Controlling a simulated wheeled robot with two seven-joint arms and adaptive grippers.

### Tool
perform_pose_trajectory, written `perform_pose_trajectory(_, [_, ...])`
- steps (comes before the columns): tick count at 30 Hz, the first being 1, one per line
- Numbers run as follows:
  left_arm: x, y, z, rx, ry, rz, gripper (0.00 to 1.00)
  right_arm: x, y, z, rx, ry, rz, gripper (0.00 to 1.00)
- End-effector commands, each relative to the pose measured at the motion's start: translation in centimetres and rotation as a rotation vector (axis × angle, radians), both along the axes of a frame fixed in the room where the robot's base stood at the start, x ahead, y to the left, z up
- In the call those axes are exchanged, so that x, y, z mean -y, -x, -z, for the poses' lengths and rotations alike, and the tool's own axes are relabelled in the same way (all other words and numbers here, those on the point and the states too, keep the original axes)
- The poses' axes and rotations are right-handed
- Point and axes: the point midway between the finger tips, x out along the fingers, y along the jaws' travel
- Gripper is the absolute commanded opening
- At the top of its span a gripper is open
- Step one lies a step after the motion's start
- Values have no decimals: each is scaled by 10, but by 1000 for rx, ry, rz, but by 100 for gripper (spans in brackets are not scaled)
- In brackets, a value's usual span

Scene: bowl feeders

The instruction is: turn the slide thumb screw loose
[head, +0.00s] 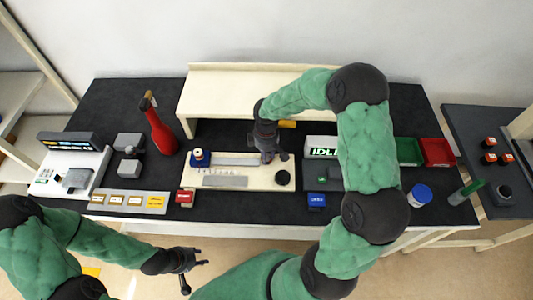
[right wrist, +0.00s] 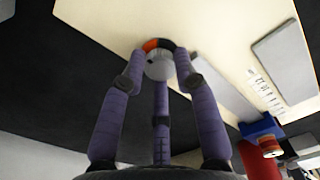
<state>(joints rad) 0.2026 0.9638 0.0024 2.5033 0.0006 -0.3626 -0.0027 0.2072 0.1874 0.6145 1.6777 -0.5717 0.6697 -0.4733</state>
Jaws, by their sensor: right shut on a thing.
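The cream slide plate (head: 240,184) lies on the dark bench, with a grey bar, a scale and a black knob (head: 283,178) on it. My right gripper (head: 269,157) reaches down over the plate's back right part. In the right wrist view its three purple fingers close around a small round grey thumb screw (right wrist: 158,68), with an orange and black ring (right wrist: 151,44) beside it. The gripper hides the screw in the head view. My left gripper (head: 197,260) is open and empty in front of the bench, clear of it.
A blue block with a red and white top (head: 199,158) sits at the plate's left.

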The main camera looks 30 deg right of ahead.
Motion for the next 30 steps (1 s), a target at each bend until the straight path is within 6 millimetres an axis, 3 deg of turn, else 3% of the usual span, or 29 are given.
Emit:
perform_pose_trajectory(2, [0, 0, 0, 0, 0, 0, 40, 0, -1, 0, 4, -1, 0, 0])
perform_pose_trajectory(3, [0, 0, 0, 0, 0, 0, 40, 0, -1, 0, 4, -1, 1, 39])
perform_pose_trajectory(5, [0, 0, 0, 0, 0, 0, 40, 0, -1, 0, 4, 0, 1, 54])
perform_pose_trajectory(17, [0, 0, 0, 0, 0, 0, 40, 0, -1, -4, 3, 0, 1, 54])
perform_pose_trajectory(23, [0, 0, 0, 0, 0, 0, 40, 0, -2, -30, 6, 1, 2, 54])
perform_pose_trajectory(30, [0, 0, 0, 0, 0, 0, 40, 0, -2, -78, 6, 0, 1, 54])
